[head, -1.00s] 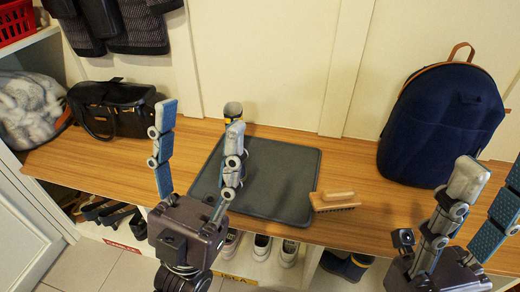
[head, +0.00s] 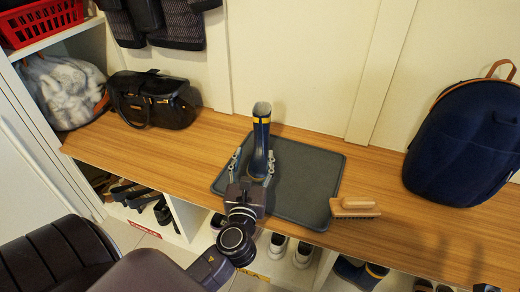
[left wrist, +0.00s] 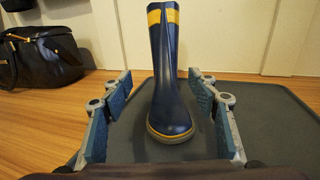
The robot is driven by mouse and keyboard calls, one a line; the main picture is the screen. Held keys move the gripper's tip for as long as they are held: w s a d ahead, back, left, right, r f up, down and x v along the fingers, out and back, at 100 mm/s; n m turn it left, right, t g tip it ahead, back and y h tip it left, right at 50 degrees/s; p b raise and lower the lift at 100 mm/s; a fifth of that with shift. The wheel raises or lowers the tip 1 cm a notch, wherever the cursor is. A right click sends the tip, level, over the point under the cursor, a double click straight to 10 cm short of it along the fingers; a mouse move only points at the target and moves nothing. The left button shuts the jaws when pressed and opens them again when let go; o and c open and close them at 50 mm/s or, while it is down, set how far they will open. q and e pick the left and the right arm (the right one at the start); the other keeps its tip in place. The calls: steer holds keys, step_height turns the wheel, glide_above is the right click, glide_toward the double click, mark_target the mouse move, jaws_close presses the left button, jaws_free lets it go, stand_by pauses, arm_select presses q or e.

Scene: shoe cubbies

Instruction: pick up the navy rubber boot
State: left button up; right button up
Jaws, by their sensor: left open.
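The navy rubber boot (head: 260,145) stands upright on the dark grey tray (head: 310,185) on the wooden bench. It has a yellow band near its top and a yellow line round its sole. My left gripper (head: 252,163) is open, with a finger on each side of the boot in the head view. In the left wrist view the boot (left wrist: 168,75) stands between and ahead of the open fingers (left wrist: 160,98), toe towards me, with gaps on both sides. My right gripper is out of view.
A wooden brush (head: 354,207) lies right of the tray. Shoes sit in cubbies below the bench.

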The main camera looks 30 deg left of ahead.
mark_target(260, 143)
arm_select(q)
steer(key=x, duration=0.2)
steer(key=b+x, duration=0.1)
steer(key=x, duration=0.1)
steer(key=b+x, duration=0.1)
steer(key=x, duration=0.1)
steer(key=shift+w+d+f, duration=0.25)
steer(key=shift+w+d, duration=0.05)
steer(key=shift+w, duration=0.1)
steer(key=shift+w+a, duration=0.1)
steer(key=shift+w, duration=0.1)
steer(key=shift+r, duration=0.1)
steer(key=c, duration=1.4)
steer(key=shift+r, duration=0.15)
steer(key=shift+c, duration=0.2)
